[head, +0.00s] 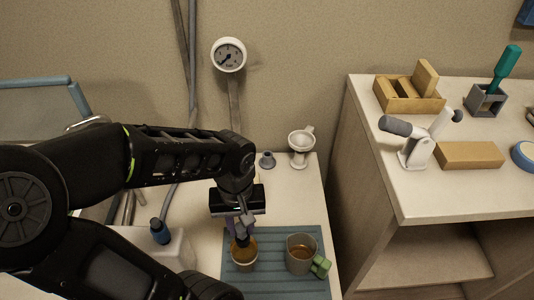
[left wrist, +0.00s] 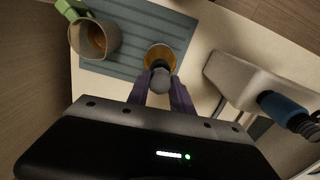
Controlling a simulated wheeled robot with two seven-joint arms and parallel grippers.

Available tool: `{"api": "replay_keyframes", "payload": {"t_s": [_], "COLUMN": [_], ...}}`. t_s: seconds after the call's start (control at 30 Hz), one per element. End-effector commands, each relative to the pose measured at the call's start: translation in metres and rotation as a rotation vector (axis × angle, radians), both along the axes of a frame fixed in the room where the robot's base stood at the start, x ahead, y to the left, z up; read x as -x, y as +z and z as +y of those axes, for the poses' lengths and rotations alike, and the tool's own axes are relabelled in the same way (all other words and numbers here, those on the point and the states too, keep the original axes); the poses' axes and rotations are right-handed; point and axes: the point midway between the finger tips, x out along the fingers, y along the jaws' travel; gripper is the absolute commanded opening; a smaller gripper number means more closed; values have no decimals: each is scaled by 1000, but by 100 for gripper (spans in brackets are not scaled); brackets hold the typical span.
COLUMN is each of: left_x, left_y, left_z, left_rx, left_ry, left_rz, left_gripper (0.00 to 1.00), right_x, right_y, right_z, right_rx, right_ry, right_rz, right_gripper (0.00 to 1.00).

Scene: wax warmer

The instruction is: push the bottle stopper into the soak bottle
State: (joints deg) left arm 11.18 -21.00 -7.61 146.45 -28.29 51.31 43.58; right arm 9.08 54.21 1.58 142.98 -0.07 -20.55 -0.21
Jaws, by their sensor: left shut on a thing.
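The soak bottle (head: 243,264) stands on the blue ribbed mat (head: 274,236), with amber showing at its top. It also shows in the left wrist view (left wrist: 160,55). My left gripper (head: 240,226) points down over the bottle, its purple-grey fingers shut on the grey bottle stopper (left wrist: 159,81). The stopper is at the bottle's mouth, in line with it or nearly so. I cannot tell whether it touches the rim or how deep it sits. My right gripper is not in view.
A grey cup (head: 301,241) of brown liquid with a green handle (head: 320,266) stands right of the bottle. A white box with a blue knob (head: 160,230) is to the left. A white funnel-like stand (head: 300,144) and small grey cone (head: 267,160) stand behind.

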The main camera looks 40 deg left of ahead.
Motion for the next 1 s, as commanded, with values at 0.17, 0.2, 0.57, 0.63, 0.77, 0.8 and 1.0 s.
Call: {"api": "replay_keyframes", "payload": {"t_s": [0.17,0.2,0.57,0.63,0.77,0.8,1.0], "left_x": [0,0,0,0,0,0,0], "left_y": [-5,-6,-13,-14,-17,-17,-21], "left_z": [0,0,0,0,0,0,0], "left_rx": [0,0,0,0,0,0,0], "left_ry": [0,0,-1,-1,-1,0,-1], "left_rz": [0,0,0,0,0,0,0], "left_gripper": [0,0,0,0,0,0,0], "right_x": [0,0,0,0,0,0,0], "right_y": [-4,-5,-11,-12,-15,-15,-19], "right_z": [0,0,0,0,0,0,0], "right_rx": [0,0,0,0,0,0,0], "right_ry": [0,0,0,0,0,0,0], "right_rz": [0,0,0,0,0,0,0], "right_gripper": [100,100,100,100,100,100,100]}}
